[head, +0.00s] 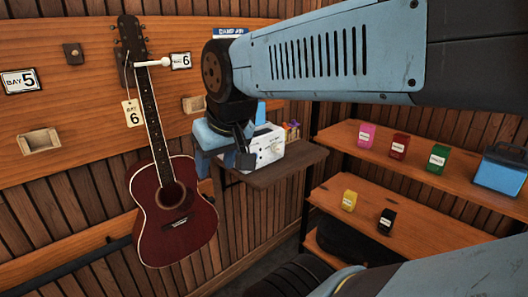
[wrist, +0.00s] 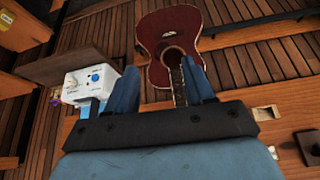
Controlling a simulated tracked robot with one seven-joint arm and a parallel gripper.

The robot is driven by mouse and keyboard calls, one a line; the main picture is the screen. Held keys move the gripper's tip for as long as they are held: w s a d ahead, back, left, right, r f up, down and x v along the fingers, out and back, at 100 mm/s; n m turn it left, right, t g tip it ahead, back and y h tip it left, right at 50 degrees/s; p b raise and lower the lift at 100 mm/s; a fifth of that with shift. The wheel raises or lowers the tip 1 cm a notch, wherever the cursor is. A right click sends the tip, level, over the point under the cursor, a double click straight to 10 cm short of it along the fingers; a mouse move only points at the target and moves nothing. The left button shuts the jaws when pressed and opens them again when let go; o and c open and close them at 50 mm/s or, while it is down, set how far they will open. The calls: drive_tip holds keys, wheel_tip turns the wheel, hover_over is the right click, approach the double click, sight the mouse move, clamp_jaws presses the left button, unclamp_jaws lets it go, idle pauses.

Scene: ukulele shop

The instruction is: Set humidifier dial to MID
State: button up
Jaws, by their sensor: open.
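The humidifier (head: 268,147) is a white box on a small dark wooden wall shelf (head: 284,168), partly hidden behind my arm in the head view. In the wrist view the humidifier (wrist: 82,90) is left of the fingers and shows a blue round knob (wrist: 95,77) on its front, with small markings too small to read. I cannot tell the dial's setting. My gripper (head: 238,158) is in front of and left of the humidifier in the head view. Its two blue fingers (wrist: 160,75) are apart, with nothing between them.
A dark red ukulele-shaped guitar (head: 172,218) hangs at bay 6, left of my gripper, its body also behind the fingers in the wrist view. Shelves (head: 420,182) at right hold several small colored boxes and a blue case (head: 500,170). A small wooden holder (head: 40,141) is on the wall.

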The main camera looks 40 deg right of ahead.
drive_tip(key=shift+o, duration=0.7)
drive_tip(key=shift+w+f, duration=0.2)
drive_tip(key=shift+f, duration=0.05)
drive_tip(key=shift+o, duration=0.5)
drive_tip(key=w+d+f+m+g+y, duration=0.2)
drive_tip(key=w+f+m+g+y, duration=0.1)
drive_tip(key=w+f+y, duration=0.2)
drive_tip(key=shift+w+d+f, duration=0.3)
drive_tip(key=shift+w+f, duration=0.55)
drive_tip(key=shift+w, duration=0.35)
drive_tip(key=m+t+h, duration=0.4)
drive_tip(key=m+t, duration=1)
drive_tip(key=t, duration=0.1)
approach(279, 149)
drive_tip(key=w, duration=0.9)
drive_tip(key=shift+w+a+f, duration=0.15)
drive_tip(key=shift+a+f, duration=0.1)
drive_tip(key=shift+c, duration=0.4)
